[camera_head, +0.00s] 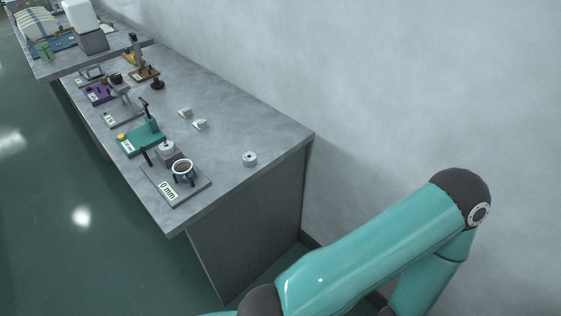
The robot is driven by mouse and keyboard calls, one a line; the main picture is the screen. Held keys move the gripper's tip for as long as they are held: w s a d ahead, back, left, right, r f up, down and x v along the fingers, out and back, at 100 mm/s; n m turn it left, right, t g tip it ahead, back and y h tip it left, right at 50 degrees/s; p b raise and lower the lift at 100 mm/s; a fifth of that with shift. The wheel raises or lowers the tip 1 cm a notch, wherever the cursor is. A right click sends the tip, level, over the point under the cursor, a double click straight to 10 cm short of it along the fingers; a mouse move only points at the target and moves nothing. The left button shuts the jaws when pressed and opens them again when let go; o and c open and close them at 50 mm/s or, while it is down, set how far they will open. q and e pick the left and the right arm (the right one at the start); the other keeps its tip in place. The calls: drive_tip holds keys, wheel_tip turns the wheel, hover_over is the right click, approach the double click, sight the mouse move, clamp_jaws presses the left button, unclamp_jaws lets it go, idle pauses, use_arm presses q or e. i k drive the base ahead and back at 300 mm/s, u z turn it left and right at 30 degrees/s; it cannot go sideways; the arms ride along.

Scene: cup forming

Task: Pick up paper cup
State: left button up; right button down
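A small round cup-like piece (183,166) with a pale rim and a dark inside stands on a grey plate (187,193) marked "0 mm", near the front end of the bench. Dark parts flank it. I cannot tell whether it is the paper cup. A small green cup-shaped thing (44,50) stands at the far left end, too small to make out clearly. Neither of my grippers is in view. Only links of one of my teal arms show at the lower right, well apart from the bench.
The grey bench (255,130) runs along the wall. A green fixture (142,141), a purple fixture (99,95) and a brown-based stand (143,73) line it. A light ring (249,158) and two small pale blocks (200,125) lie on it. The right rear surface is mostly clear.

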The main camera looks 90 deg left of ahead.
sight(183, 167)
drive_tip(key=i, duration=0.25)
drive_tip(key=u, duration=2.5)
drive_tip(key=k, duration=0.5)
drive_tip(key=u, duration=0.55)
drive_tip(key=i, duration=0.5)
drive_tip(key=z, duration=0.35)
